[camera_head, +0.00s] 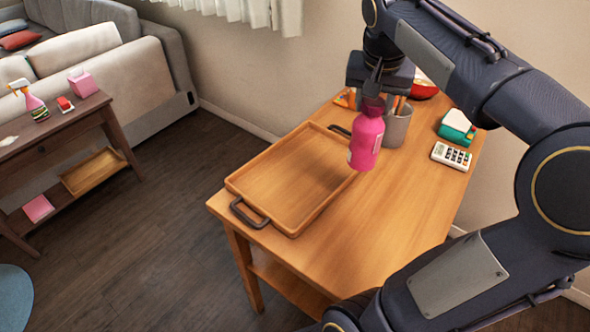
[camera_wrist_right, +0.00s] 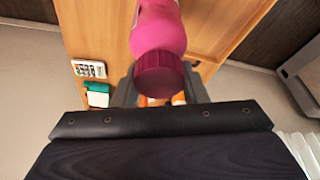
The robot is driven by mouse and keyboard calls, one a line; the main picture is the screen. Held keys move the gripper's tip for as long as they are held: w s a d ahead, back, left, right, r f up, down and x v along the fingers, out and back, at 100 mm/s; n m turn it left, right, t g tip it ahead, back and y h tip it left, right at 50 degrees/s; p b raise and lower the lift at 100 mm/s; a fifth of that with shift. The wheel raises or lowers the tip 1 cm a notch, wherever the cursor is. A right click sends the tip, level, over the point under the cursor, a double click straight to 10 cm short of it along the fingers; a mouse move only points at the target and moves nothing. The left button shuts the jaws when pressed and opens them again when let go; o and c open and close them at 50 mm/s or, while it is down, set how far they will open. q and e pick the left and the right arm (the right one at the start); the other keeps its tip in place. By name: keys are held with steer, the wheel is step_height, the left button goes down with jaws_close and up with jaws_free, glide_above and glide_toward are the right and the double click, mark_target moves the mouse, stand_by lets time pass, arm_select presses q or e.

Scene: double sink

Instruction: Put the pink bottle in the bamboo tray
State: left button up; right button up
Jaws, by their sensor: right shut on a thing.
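The pink bottle (camera_head: 366,140) hangs upright from my right gripper (camera_head: 373,92), which is shut on its dark pink cap. In the right wrist view the cap (camera_wrist_right: 160,74) sits between the fingers of the right gripper (camera_wrist_right: 165,88). The bamboo tray (camera_head: 262,208), with dark handles at its ends, lies on the wooden table to the left of the bottle. The tray is empty. The bottle appears above the table near the tray's right edge; its exact height is hard to tell. My left gripper is out of view.
A grey cup (camera_head: 397,127) with pens stands just behind the bottle. A calculator (camera_head: 451,155), a green-and-white item (camera_head: 457,127) and a red bowl (camera_head: 424,88) are at the table's back right. The table's front (camera_head: 370,245) is clear. A dark side table (camera_head: 60,135) stands at the left.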

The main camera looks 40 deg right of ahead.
steer(key=shift+s+d, duration=0.2)
steer(key=w+a+f+p, duration=0.1)
steer(key=w+a+f, duration=0.1)
steer(key=w+f, duration=0.4)
steer(key=w+a+f, duration=0.2)
steer(key=w+f, duration=0.4)
steer(key=shift+w+a+f+p, duration=0.25)
steer(key=shift+w+f+p, duration=0.1)
steer(key=shift+w+f, duration=0.05)
steer(key=shift+f, duration=0.2)
steer(key=o, duration=1.2)
steer(key=shift+c, duration=0.2)
steer(key=shift+r, duration=0.15)
